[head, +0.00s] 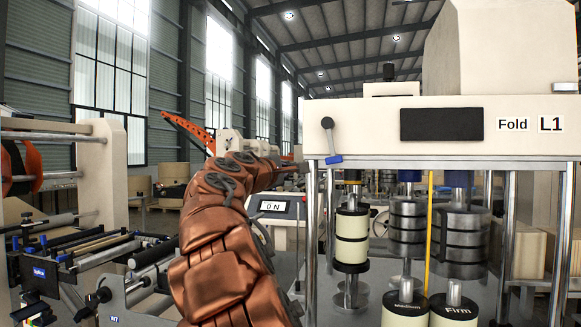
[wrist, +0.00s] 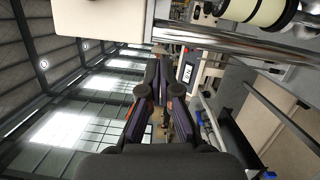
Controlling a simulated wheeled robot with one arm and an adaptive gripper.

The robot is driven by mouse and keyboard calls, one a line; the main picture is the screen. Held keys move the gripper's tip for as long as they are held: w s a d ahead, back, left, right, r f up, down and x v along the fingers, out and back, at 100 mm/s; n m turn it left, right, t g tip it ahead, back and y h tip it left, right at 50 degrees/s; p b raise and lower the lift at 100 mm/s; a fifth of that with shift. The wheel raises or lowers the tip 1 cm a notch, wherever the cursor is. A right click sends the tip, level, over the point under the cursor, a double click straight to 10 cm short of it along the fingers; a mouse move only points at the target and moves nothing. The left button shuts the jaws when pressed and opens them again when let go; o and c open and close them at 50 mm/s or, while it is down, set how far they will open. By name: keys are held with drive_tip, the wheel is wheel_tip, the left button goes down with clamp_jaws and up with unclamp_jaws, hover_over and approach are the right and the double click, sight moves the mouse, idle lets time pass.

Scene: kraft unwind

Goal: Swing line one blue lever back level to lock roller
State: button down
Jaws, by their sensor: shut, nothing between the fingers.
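The blue-ended lever (head: 333,160) is on the front left of the cream machine (head: 375,135) labelled "Fold L1" in the head view. Its grey arm hangs nearly straight down from a dark pivot, with the blue grip at the bottom edge of the housing. My gripper (head: 292,164) is just left of the lever at about the grip's height, partly hidden by my copper-coloured arm; I see no contact. In the wrist view my gripper (wrist: 162,75) is shut and empty. I cannot make out the lever there.
Rollers and stacked weights (head: 407,225) hang below the housing, behind a chrome post (head: 311,235). A panel reading "0N" (head: 272,206) stands behind my arm. Another roller machine (head: 95,255) fills the left side. The space left of the lever is mostly taken by my arm.

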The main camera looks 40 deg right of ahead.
sight(331, 140)
drive_tip(key=d+r+p, duration=0.1)
drive_tip(key=d+p, duration=0.2)
drive_tip(key=d, duration=0.7)
drive_tip(key=shift+s, duration=0.15)
drive_tip(key=shift+d, duration=0.1)
